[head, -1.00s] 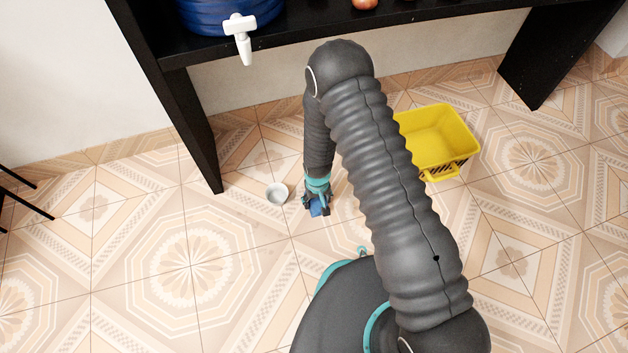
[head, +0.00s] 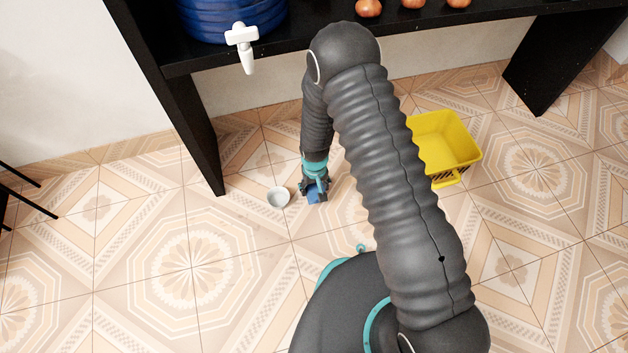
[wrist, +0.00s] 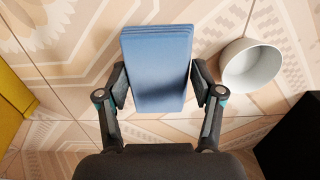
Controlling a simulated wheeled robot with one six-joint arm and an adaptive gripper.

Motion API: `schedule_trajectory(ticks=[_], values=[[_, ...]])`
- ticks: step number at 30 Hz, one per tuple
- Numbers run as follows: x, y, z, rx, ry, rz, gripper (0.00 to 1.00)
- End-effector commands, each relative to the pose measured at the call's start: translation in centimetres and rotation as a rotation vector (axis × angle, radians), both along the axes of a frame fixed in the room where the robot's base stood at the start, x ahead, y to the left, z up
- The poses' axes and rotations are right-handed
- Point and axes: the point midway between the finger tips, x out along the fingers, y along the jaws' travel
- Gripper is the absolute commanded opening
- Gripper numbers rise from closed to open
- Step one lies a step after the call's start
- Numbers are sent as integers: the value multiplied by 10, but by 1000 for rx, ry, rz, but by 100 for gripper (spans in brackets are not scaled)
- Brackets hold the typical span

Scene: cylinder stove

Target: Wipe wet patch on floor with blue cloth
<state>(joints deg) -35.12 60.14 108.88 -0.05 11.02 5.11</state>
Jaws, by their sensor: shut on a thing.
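The blue cloth (wrist: 157,70) is a folded, layered block between the two fingers of my gripper (wrist: 158,88) in the wrist view. My gripper is shut on it. In the head view my gripper (head: 314,192) is low near the floor, just right of a small bowl, and the blue cloth (head: 313,196) shows as a small patch between the fingers. I cannot tell whether the cloth touches the floor. No wet patch can be made out on the patterned tile floor (head: 190,265); my arm hides part of the floor.
A pale bowl (head: 278,197) stands close left of my gripper; it also shows in the wrist view (wrist: 250,65). A yellow basket (head: 447,145) stands to the right. A black shelf (head: 290,50) has black legs and carries a blue water container (head: 230,15) and several onions.

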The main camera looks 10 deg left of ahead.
Motion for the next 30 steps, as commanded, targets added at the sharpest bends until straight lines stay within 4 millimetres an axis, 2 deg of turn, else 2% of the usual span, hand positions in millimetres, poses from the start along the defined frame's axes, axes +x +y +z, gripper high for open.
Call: schedule_trajectory(ticks=[3, 9, 22, 26, 29, 30], values=[[1, -1, 14, 0, 0, -2, 29], [2, -2, 27, 0, -1, -5, 29], [5, -6, 31, 0, -1, -13, 29], [21, -26, 48, 2, -4, -59, 29], [40, -58, 73, 2, -4, -125, 29], [48, -74, 85, 3, -6, -156, 29]])
